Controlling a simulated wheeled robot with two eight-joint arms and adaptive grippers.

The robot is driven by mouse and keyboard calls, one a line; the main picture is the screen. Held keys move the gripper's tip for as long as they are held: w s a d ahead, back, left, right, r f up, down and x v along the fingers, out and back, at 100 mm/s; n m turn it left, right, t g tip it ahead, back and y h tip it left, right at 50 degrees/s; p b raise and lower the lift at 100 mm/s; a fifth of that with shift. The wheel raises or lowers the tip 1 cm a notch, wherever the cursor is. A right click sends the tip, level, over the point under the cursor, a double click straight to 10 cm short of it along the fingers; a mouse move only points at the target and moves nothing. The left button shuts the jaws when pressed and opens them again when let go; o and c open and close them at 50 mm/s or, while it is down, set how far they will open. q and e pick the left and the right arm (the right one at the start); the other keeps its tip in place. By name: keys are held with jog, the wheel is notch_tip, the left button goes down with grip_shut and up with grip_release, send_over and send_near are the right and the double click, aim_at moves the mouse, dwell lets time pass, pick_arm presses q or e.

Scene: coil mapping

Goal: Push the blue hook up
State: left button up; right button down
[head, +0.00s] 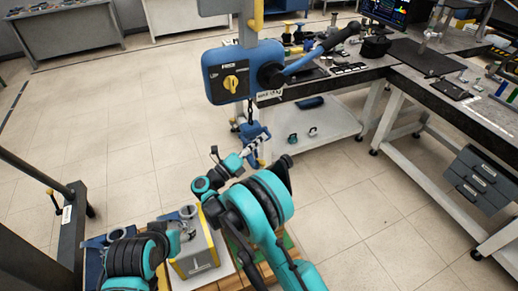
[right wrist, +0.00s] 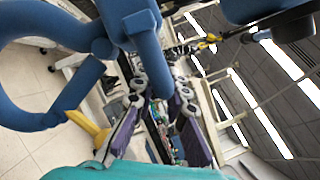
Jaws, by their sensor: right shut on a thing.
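The blue hook (head: 254,136) hangs from a short chain below the blue lever hoist (head: 243,72) in the head view. It fills the upper left of the right wrist view (right wrist: 25,115), with its curved part at left. My right gripper (head: 247,151) is at the hook. In the right wrist view its two purple-padded fingers (right wrist: 158,115) stand either side of a blue part of the hook, shut on it. My left gripper (head: 185,231) is low in the head view by a grey box with yellow edges (head: 196,252); its fingers are too small and overlapped to read.
A workbench (head: 345,80) with tools stands behind the hook, with a white lower shelf (head: 315,131). Another bench with dark drawers (head: 475,180) is at right. A dark post (head: 72,215) stands at left. The tiled floor between is clear.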

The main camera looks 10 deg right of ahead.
notch_tip(320, 180, up, 10)
jog(key=p, duration=0.3)
jog(key=shift+f, duration=0.1)
jog(key=c, duration=1.5)
grip_release()
jog(key=shift+c, duration=0.2)
jog(key=shift+a, duration=0.1)
jog(key=v, duration=0.8)
jog(key=shift+w, duration=0.1)
